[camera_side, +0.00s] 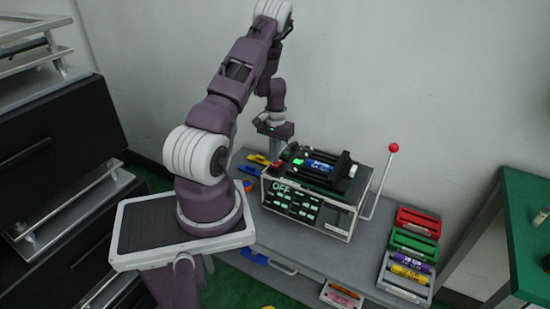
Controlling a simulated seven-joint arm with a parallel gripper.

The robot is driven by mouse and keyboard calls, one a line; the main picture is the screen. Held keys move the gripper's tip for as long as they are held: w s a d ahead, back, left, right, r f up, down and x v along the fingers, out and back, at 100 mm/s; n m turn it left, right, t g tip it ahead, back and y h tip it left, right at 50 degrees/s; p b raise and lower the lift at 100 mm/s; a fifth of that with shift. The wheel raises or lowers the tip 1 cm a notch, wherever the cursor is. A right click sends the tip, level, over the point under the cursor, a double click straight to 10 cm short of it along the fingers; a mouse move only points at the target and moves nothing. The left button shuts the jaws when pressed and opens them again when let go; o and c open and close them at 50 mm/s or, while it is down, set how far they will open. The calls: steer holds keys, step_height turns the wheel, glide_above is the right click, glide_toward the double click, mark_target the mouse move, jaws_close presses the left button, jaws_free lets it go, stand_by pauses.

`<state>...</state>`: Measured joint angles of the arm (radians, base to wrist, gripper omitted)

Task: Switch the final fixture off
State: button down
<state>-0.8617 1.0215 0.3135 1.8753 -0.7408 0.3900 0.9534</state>
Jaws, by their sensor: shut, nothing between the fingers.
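The fixture (333,218) is a box on the grey bench, with a dark front panel lit with green characters; its large text reads OFF. A metal lever (379,184) with a red ball knob (393,148) rises from its right side and points up. On top of the box is a black holder (342,183) with a blue marked cylinder (320,166) in it. My gripper (274,150) points down behind the left end of the box, away from the lever. It is shut and empty; its fingertips are small and hard to make out.
Red and green trays (414,241) and a tray of coloured cylinders (407,273) stand on the bench to the right. Small yellow and blue pieces (258,159) lie left of the box. A green table (525,220) is at far right. The space around the knob is clear.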

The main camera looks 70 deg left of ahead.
steer(key=shift+f, duration=0.8)
steer(key=shift+s+d+f, duration=0.25)
steer(key=shift+f, duration=0.25)
steer(key=shift+a, duration=0.1)
